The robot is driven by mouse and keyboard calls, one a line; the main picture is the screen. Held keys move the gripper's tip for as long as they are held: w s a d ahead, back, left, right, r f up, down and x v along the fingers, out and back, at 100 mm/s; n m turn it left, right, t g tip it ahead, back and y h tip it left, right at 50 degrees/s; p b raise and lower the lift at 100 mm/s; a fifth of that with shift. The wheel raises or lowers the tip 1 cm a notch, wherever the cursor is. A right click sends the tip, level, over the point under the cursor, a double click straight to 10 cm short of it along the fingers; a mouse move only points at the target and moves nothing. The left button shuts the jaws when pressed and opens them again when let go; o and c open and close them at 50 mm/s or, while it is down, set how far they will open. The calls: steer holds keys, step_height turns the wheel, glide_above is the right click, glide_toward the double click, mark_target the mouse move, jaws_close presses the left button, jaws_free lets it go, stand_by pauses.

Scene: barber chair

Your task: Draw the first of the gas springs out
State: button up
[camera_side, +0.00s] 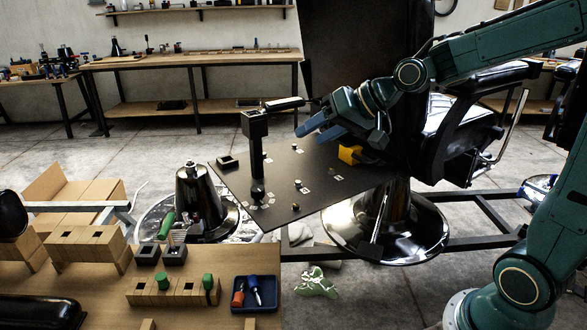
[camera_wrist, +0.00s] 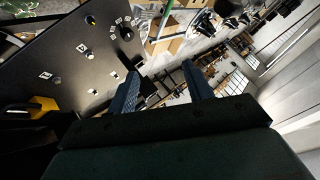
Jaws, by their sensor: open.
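My gripper (camera_side: 308,131) has blue fingers and hangs above the dark tilted plate (camera_side: 318,170), pointing left in the side view. In the wrist view the two fingers of the gripper (camera_wrist: 162,85) stand apart with nothing between them. A short dark cylinder (camera_side: 284,103) lies level at the top of a black upright post (camera_side: 256,140), just left of and above my fingers and apart from them. It may be a gas spring; I cannot tell for sure. No other gas spring can be made out clearly.
The plate carries small studs, white labels and a yellow block (camera_side: 349,154). The chair (camera_side: 463,135) stands close on the right.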

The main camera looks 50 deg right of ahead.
steer(key=w+d+m+t, duration=0.2)
steer(key=w+d, duration=0.2)
steer(key=w, duration=0.2)
steer(key=m+t+h, duration=0.2)
steer(key=m+t, duration=0.4)
steer(key=m, duration=0.5)
glide_toward(291, 106)
steer(key=s, duration=0.2)
steer(key=shift+s+d, duration=0.15)
steer(key=shift+w+a, duration=0.25)
steer(key=shift+w, duration=2.05)
steer(key=shift+w+a, duration=0.25)
steer(key=shift+w, duration=2.05)
steer(key=shift+w+a, duration=0.25)
steer(key=shift+w, duration=2)
jaws_close()
